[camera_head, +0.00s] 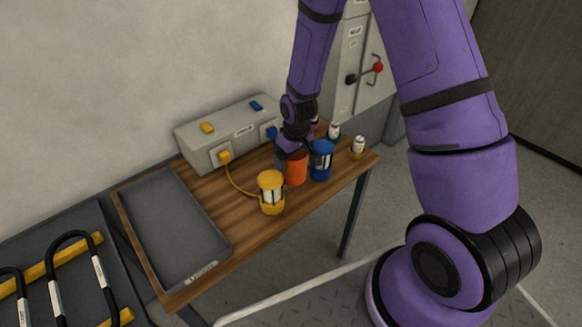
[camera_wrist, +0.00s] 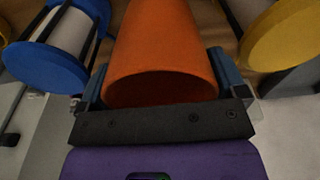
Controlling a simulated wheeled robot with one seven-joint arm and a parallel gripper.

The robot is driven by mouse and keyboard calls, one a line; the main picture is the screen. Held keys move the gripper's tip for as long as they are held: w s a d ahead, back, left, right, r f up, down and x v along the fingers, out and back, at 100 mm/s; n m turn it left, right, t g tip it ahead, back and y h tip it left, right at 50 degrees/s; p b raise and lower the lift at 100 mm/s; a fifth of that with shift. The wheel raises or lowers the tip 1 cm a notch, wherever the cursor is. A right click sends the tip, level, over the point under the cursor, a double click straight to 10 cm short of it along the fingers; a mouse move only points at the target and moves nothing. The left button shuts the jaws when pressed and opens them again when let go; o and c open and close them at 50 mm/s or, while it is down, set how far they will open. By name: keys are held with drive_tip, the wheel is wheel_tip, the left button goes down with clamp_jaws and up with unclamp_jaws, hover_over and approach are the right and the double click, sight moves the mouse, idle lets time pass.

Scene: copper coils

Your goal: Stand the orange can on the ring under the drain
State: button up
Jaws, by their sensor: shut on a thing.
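The orange can (camera_head: 296,169) stands on the wooden table between a yellow lantern-like item and a blue one. It also fills the middle of the wrist view (camera_wrist: 160,55), with its round end toward the camera. My gripper (camera_head: 290,152) reaches down to it from behind. In the wrist view my gripper (camera_wrist: 160,85) has one blue-grey finger on each side of the can and is shut on it. I cannot tell whether the can touches the table. I cannot make out the ring or the drain in either view.
The yellow item (camera_head: 271,194) and the blue item (camera_head: 321,162) stand close on either side. Smaller items (camera_head: 358,147) stand at the table's right end. A grey box (camera_head: 230,130) is behind, with a yellow cable. A grey tray (camera_head: 178,240) lies at left.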

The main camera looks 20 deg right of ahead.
drive_tip(key=shift+f, duration=2.1)
drive_tip(key=shift+f, duration=0.2)
drive_tip(key=o, duration=0.7)
drive_tip(key=shift+r, duration=0.15)
